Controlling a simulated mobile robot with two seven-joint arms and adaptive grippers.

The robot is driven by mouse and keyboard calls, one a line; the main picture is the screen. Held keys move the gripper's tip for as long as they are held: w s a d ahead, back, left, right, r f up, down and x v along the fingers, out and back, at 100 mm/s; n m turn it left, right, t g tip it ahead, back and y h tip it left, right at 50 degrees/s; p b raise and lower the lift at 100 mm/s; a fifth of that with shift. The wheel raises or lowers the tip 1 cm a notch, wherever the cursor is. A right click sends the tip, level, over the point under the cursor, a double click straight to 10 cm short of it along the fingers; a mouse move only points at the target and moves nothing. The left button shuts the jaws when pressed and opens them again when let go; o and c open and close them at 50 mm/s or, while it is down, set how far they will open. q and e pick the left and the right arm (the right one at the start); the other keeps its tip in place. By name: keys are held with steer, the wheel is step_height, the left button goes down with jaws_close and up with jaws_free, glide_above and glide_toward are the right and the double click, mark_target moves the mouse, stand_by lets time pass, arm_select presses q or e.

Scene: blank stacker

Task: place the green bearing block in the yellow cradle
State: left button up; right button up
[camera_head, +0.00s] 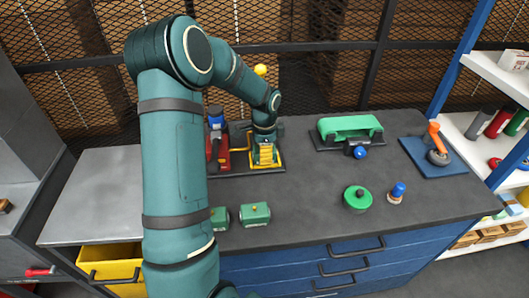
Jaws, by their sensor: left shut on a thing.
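Two green bearing blocks stand near the front of the bench: one with a small yellow knob (255,214), and a second (219,219) partly hidden by my left arm. The yellow cradle (264,156) sits on a dark base plate further back. My left gripper (264,139) is directly over the cradle, pointing down. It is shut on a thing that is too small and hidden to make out. I cannot tell whether that thing touches the cradle. My right gripper is not in view.
A red device with a blue top (216,125) stands left of the cradle. A long green part on a dark fixture (349,127) is to the right. A green round lidded part (357,199) and a blue-knobbed piece (397,193) stand front right. An orange-handled tool (436,146) sits on a blue plate.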

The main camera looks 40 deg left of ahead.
arm_select(q)
steer(key=o, duration=1.3)
steer(key=shift+f, duration=0.1)
step_height(320, 180, up, 12)
steer(key=shift+r+p, duration=0.2)
steer(key=shift+p, duration=0.85)
